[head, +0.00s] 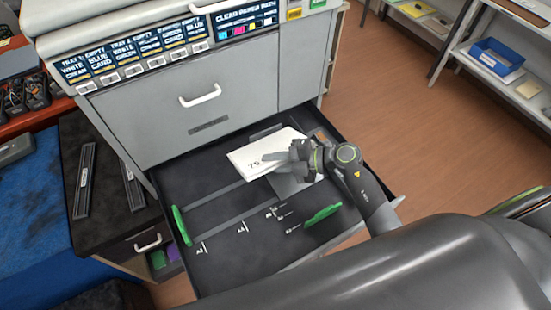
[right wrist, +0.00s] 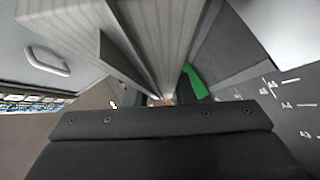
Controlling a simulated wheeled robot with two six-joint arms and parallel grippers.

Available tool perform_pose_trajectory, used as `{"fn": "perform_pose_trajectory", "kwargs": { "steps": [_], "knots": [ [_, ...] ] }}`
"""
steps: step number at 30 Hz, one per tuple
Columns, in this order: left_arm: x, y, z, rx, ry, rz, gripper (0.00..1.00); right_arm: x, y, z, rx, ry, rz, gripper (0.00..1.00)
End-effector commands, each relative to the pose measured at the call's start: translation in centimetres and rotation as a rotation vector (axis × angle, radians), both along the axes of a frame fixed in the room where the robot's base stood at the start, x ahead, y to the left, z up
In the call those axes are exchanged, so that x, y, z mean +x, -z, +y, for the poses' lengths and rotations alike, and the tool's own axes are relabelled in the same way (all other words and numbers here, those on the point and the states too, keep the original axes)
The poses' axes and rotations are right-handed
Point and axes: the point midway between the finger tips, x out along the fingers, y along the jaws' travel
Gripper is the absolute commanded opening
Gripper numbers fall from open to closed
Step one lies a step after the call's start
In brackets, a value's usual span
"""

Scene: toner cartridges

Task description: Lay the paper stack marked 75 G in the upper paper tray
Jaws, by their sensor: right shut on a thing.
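I cannot tell whether the stack touches the tray floor. In the right wrist view the layered paper edges of the stack (right wrist: 160,40) fill the upper middle. The tray has a green guide (head: 180,225) at the left and another green guide (head: 322,214) at the front right. My left gripper is not in view.
A closed grey drawer front with a white handle (head: 200,95) stands behind the open tray. A dark cabinet (head: 112,205) is at the left. A shelf with a blue bin (head: 497,57) stands at the far right. The tray's left and middle floor is bare.

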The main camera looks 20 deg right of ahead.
Motion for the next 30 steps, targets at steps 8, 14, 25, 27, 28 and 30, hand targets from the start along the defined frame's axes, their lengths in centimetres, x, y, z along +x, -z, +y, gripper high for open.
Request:
{"fn": "perform_pose_trajectory", "kwargs": {
  "steps": [8,14,25,27,28,30],
  "knots": [
    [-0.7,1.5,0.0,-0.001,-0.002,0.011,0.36,0.0,2.1,0.0,0.002,0.0,-0.005,0.0],
    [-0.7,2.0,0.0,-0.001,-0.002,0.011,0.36,0.1,2.9,0.0,0.002,0.001,-0.005,0.0],
    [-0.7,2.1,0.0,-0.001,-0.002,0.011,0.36,0.1,3.1,0.0,0.002,0.0,-0.006,0.0],
    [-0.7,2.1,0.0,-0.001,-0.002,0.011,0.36,0.1,3.1,0.0,0.002,0.0,-0.006,0.23],
    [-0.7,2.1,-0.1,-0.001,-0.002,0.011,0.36,0.1,3.1,0.0,0.002,0.0,-0.006,0.27],
    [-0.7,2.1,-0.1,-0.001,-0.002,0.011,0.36,0.1,3.1,0.0,0.002,0.001,-0.005,0.36]
  ]
}}
